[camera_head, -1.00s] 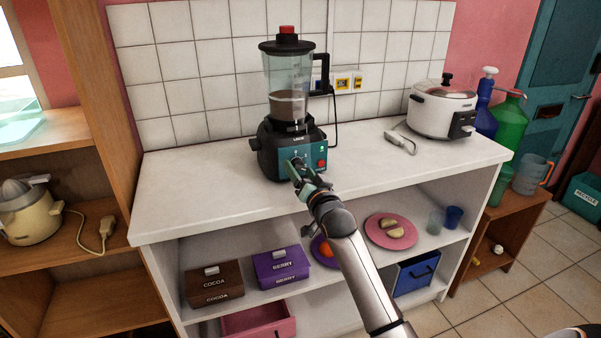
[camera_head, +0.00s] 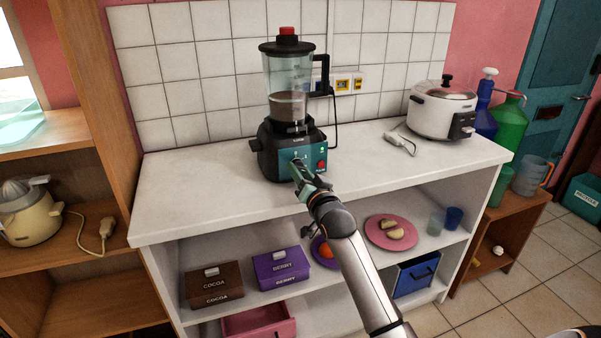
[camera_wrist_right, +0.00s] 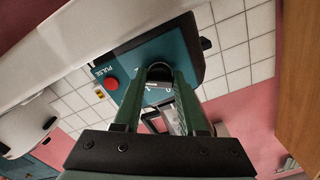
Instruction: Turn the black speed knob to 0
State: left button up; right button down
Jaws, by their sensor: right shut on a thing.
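The blender (camera_head: 288,130) stands on the white counter, with a teal front panel (camera_head: 315,157) on its black base. The black speed knob (camera_wrist_right: 159,71) shows in the right wrist view, between the tips of my right gripper (camera_wrist_right: 160,78). The gripper is shut on it, with one finger on each side. In the head view my right gripper (camera_head: 298,170) reaches the front panel and hides the knob. The knob's pointer and most of the dial marks are hidden or too small to read. My left gripper is not in view.
A red button (camera_wrist_right: 111,84) marked PULSE sits beside the knob. A white rice cooker (camera_head: 441,108) and a loose plug (camera_head: 399,142) are on the counter's right. The counter (camera_head: 190,195) left of the blender is clear. Boxes and plates stand on the shelf below.

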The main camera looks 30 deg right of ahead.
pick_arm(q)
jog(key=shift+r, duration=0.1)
